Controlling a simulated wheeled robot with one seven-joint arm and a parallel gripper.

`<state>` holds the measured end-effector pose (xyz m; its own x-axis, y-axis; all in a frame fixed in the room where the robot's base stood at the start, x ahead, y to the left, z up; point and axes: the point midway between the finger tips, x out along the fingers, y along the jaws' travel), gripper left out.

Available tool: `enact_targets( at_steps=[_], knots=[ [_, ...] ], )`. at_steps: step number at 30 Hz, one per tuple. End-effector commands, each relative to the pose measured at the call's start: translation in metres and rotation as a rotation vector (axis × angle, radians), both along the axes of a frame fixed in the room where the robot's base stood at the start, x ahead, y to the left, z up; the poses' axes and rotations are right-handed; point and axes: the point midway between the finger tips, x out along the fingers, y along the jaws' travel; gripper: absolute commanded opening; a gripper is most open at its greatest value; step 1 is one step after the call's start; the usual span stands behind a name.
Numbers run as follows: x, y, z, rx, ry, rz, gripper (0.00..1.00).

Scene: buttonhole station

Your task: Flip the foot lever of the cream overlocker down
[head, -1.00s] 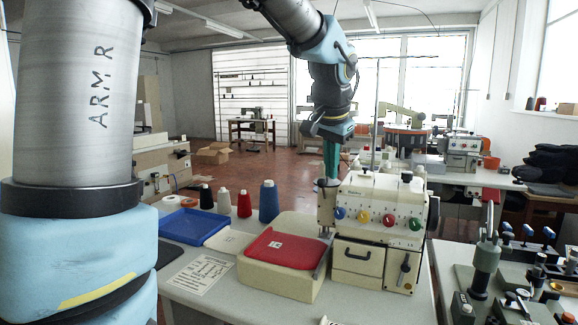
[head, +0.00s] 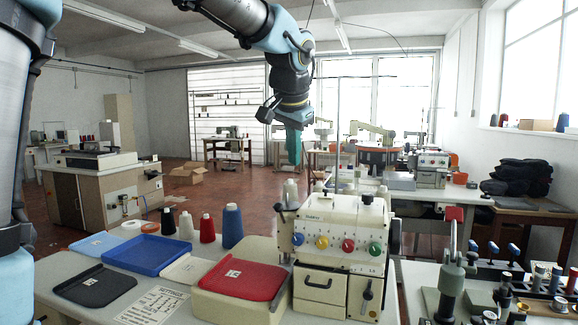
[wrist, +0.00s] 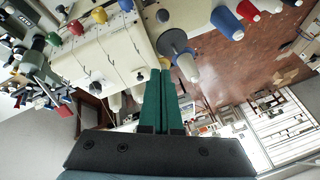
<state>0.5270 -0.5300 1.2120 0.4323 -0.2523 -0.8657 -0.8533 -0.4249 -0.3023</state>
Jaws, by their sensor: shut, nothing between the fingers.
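The cream overlocker (head: 330,222) stands on the table right of centre in the head view, with blue, yellow, red and green dials across its front. A dark lever with a knob (head: 367,293) sits on its front panel at the lower right; I cannot tell whether this is the foot lever. The presser foot area at its left side is too small to read. My gripper (head: 293,160) hangs above and behind the machine's left end, apart from it. In the wrist view its green fingers (wrist: 160,100) are together and empty, with the overlocker (wrist: 110,50) beside them.
A red pad (head: 243,279) on a cream box adjoins the machine's left side. A blue tray (head: 147,256), a black mat (head: 95,287), a settings card (head: 152,306) and thread cones (head: 232,226) share the table. Levers and fittings crowd the bench at right (head: 415,275).

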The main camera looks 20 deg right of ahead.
Motion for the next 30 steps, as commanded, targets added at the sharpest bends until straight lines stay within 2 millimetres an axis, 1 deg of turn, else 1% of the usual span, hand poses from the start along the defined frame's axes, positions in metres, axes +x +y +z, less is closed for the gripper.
enact_targets(
  at_steps=[12, 13, 14, 16, 21, 30],
  knots=[
    [0.035, -0.022, -0.073, 0.002, 0.006, -0.003, 0.0],
    [0.036, -0.02, -0.076, 0.002, 0.004, -0.002, 0.0],
    [0.035, -0.014, -0.076, 0.003, 0.0, 0.0, 0.0],
    [0.033, -0.005, -0.082, 0.003, 0.0, 0.001, 0.0],
    [0.03, 0.007, -0.093, 0.001, 0.0, -0.001, 0.0],
    [0.029, 0.01, -0.097, -0.001, 0.0, -0.002, 0.0]
  ],
)
